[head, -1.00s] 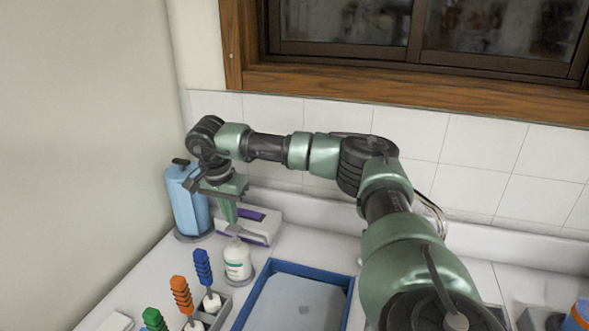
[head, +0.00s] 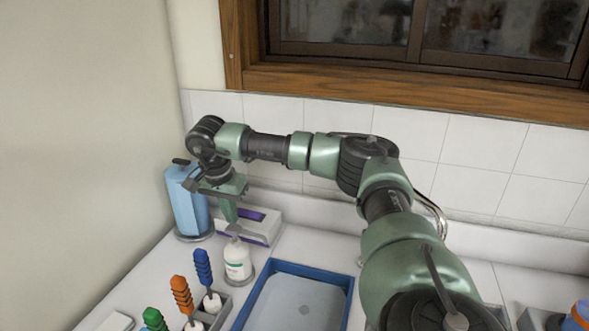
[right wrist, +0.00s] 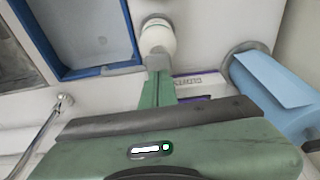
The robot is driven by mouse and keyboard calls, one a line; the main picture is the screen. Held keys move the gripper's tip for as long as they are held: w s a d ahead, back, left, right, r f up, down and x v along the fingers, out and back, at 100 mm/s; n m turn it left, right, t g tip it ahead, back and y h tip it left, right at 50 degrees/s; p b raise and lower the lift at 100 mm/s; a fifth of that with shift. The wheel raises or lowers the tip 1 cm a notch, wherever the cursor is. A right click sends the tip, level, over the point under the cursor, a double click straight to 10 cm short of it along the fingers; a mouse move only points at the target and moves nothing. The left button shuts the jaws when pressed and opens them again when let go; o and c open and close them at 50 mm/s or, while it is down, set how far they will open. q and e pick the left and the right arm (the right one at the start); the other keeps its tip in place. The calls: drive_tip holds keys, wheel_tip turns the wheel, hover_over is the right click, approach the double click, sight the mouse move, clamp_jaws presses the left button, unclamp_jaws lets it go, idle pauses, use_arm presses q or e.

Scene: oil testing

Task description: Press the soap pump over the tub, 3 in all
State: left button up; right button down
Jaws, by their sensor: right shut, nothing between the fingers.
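The soap pump (head: 237,260) is a white bottle with a grey pump head, standing upright beside the tub's left side. It also shows in the right wrist view (right wrist: 158,38). The tub (head: 312,269) is a shallow blue-rimmed tray with a pale grey inside; its rim also shows in the right wrist view (right wrist: 92,73). My right gripper (head: 231,223) is shut and empty, its green fingers pointing down right over the pump head. In the right wrist view the fingertips (right wrist: 158,64) overlap the pump head, so contact cannot be told. My left gripper is not in view.
A blue paper roll (head: 188,203) on a stand and a white-purple glove box (head: 262,224) stand behind the pump. Blue (head: 204,267), orange (head: 182,295) and green (head: 154,320) handled tools stand at the front left. A tap (right wrist: 62,103) shows in the right wrist view.

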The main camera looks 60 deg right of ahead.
sight(233, 227)
drive_tip(key=shift+f, duration=0.15)
idle(0.4)
drive_tip(key=shift+f+b, duration=0.8)
drive_tip(key=shift+f, duration=0.55)
drive_tip(key=shift+r, duration=0.1)
drive_tip(key=shift+r+p, duration=1.2)
drive_tip(key=shift+r, duration=0.1)
drive_tip(key=shift+f, duration=0.15)
